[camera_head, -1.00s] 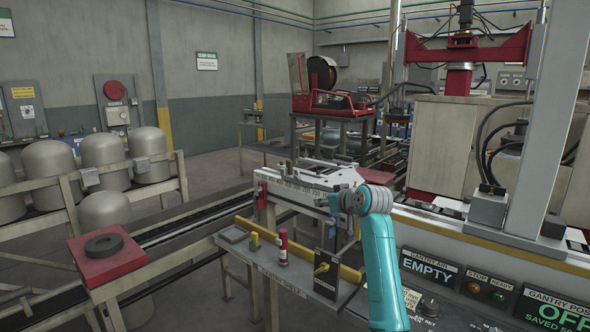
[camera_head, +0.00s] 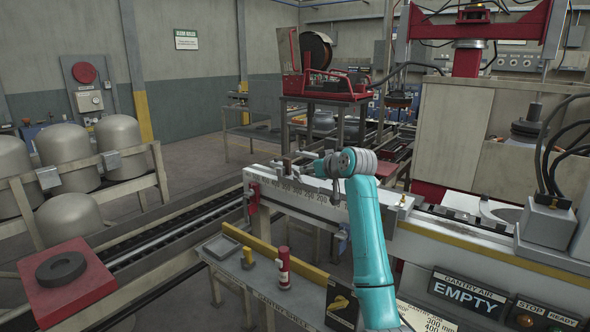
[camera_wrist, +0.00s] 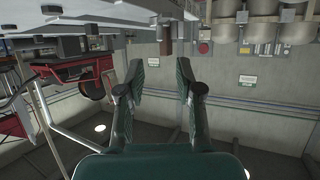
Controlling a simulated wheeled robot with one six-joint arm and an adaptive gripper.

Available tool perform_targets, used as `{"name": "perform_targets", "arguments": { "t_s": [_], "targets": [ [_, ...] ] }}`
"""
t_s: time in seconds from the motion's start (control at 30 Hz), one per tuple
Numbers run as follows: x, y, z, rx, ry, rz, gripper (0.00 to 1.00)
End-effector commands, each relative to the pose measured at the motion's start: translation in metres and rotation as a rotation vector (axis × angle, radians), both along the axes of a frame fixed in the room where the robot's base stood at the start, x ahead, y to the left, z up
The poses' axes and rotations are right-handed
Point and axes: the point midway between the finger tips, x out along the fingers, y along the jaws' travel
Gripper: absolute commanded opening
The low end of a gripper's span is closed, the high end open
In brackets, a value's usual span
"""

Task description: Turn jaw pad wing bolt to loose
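A yellow winged knob (camera_head: 342,302) sits on a dark upright plate (camera_head: 338,318) on the grey shelf, low in the head view. It may be the jaw pad wing bolt, but I cannot tell. My arm's wrist is at the white beam with printed numbers (camera_head: 268,190), above and behind that knob. My gripper (camera_wrist: 161,85) is open and empty in the wrist view, its two dark fingers apart. In the head view the fingers are too small to make out. No wing bolt shows clearly in the wrist view.
A red and white cylinder (camera_head: 284,268) and a yellow knob (camera_head: 248,257) stand on the shelf (camera_head: 262,286). A black ring lies on a red block (camera_head: 68,300) at the left. Grey domed tanks (camera_head: 122,143) stand behind it. A control panel (camera_head: 468,290) is at the right.

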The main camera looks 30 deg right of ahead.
Motion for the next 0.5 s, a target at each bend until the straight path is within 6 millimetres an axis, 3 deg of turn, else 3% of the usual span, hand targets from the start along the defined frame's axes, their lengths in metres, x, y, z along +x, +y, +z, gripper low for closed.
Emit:
{"name": "perform_targets", "arguments": {
  "t_s": [0.5],
  "targets": [
    [0.073, -0.006, -0.030, 0.000, 0.001, 0.001, 0.35]
  ]
}}
